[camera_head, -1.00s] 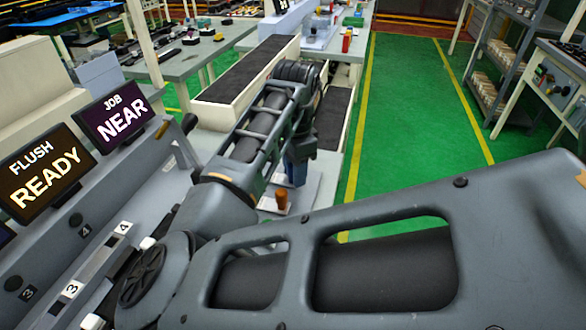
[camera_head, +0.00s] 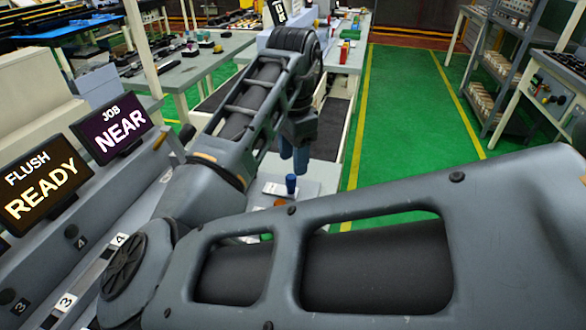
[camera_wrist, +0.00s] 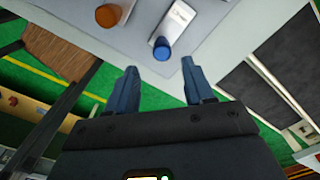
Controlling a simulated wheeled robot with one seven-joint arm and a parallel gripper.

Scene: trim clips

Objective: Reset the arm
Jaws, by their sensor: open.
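My gripper (camera_wrist: 160,72) is open, with two blue fingers apart and nothing between them. In the head view my gripper (camera_head: 293,160) hangs pointing down at the end of my bent arm, partly hidden by its links. Beyond the fingertips in the wrist view is a blue cylinder (camera_wrist: 162,48) at the end of a white labelled block (camera_wrist: 178,22). The blue cylinder also shows in the head view (camera_head: 291,184), just under the gripper. I cannot tell the exact gap. An orange-brown round piece (camera_wrist: 108,15) is to its left.
These pieces are on a light grey surface (camera_wrist: 85,38). Two screens at left read "FLUSH READY" (camera_head: 38,187) and "JOB NEAR" (camera_head: 112,130). Dark strips (camera_wrist: 262,100) lie at right in the wrist view. A green aisle (camera_head: 400,110) with yellow lines is clear; shelves (camera_head: 505,60) stand at right.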

